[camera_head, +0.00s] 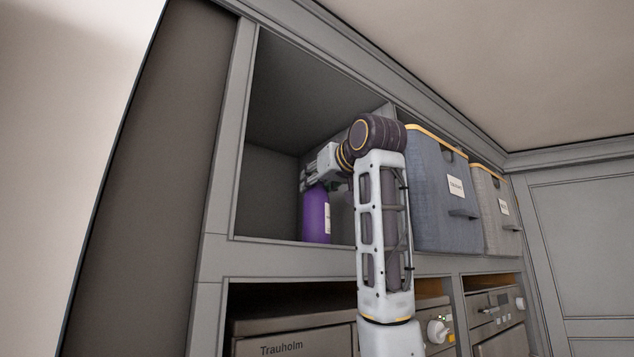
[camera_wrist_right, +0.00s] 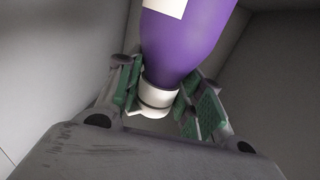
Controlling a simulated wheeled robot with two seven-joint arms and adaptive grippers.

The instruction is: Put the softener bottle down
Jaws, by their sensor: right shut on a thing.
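The softener bottle (camera_head: 316,214) is purple with a white label and stands upright in the left upper cubby, at or very near the shelf floor; I cannot tell if it touches. In the right wrist view the bottle (camera_wrist_right: 185,45) shows its purple body and a white cap or neck. My right gripper (camera_head: 312,180) reaches into the cubby at the bottle's top. In the right wrist view the right gripper (camera_wrist_right: 160,95) has its green-padded fingers on both sides of the white cap, shut on the bottle. My left gripper is in neither view.
The cubby (camera_head: 275,195) has free room left of the bottle. A blue-grey fabric bin (camera_head: 437,205) and a lighter bin (camera_head: 493,215) stand to the right on the same level. Appliances, one marked Trauholm (camera_head: 290,340), sit below. My right arm covers part of the cubby's right side.

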